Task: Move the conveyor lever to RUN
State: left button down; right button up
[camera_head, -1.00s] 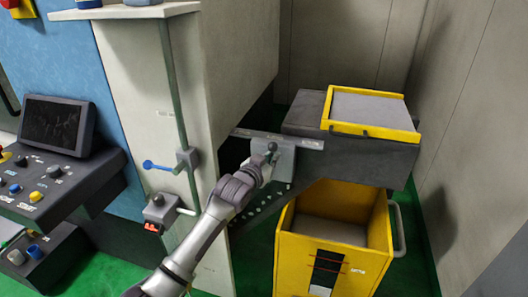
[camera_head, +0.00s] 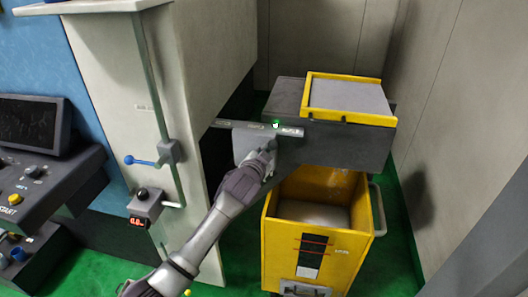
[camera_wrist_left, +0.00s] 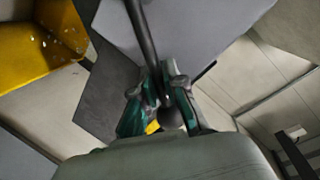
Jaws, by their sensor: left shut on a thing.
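My left gripper (camera_head: 266,160) reaches to the grey lever box (camera_head: 246,143) under the dark conveyor housing (camera_head: 345,147). It is shut on the conveyor lever. In the left wrist view the lever's dark rod (camera_wrist_left: 143,32) runs down between the fingers (camera_wrist_left: 163,100), with its round knob (camera_wrist_left: 171,118) between the fingertips. In the head view the gripper mostly hides the lever. The strip's lettering is too small to read. My right gripper is not in view.
A yellow-framed tray (camera_head: 313,95) sits on the housing. A yellow cart (camera_head: 283,245) stands below it. Green floor shows around the cart.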

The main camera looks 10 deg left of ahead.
pick_arm(q)
jog(key=c, duration=1.2)
grip_release()
jog(key=v, duration=1.2)
jog(key=shift+d+f, duration=0.1)
jog(key=shift+f, duration=0.1)
